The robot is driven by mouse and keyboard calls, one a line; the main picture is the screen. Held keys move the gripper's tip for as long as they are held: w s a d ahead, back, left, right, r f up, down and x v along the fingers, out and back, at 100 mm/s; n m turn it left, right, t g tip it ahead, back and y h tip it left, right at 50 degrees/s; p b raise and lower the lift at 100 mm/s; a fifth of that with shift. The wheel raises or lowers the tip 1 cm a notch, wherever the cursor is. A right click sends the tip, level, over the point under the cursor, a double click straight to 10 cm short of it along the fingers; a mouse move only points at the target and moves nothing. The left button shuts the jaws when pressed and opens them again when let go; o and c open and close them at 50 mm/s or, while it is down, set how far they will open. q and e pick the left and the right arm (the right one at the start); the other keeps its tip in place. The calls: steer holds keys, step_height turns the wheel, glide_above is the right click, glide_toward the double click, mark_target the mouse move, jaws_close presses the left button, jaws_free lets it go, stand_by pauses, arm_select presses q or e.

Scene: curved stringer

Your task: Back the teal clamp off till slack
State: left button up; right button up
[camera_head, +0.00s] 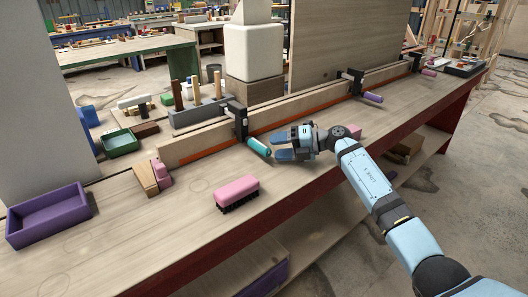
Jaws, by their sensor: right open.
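The teal clamp has a black frame (237,121) gripping the long wooden strip, and its teal handle (258,147) points toward the front of the bench. My right gripper (274,147) is just to the right of the handle, its blue fingers apart and pointing left toward it. I cannot tell whether a finger touches the handle. The curved wooden strip (190,146) has an orange-red band along its lower edge. My left gripper is not in view.
A pink brush (237,193) and a purple tray (48,215) lie on the bench. A pink item (354,131) is behind my right arm. The front left bench top is mostly clear.

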mark_target(264, 149)
steer(key=x, duration=0.4)
steer(key=shift+a+f+b, duration=0.1)
steer(key=shift+a+b, duration=0.1)
steer(key=shift+b, duration=0.1)
steer(key=shift+a, duration=0.1)
steer(key=c, duration=0.9)
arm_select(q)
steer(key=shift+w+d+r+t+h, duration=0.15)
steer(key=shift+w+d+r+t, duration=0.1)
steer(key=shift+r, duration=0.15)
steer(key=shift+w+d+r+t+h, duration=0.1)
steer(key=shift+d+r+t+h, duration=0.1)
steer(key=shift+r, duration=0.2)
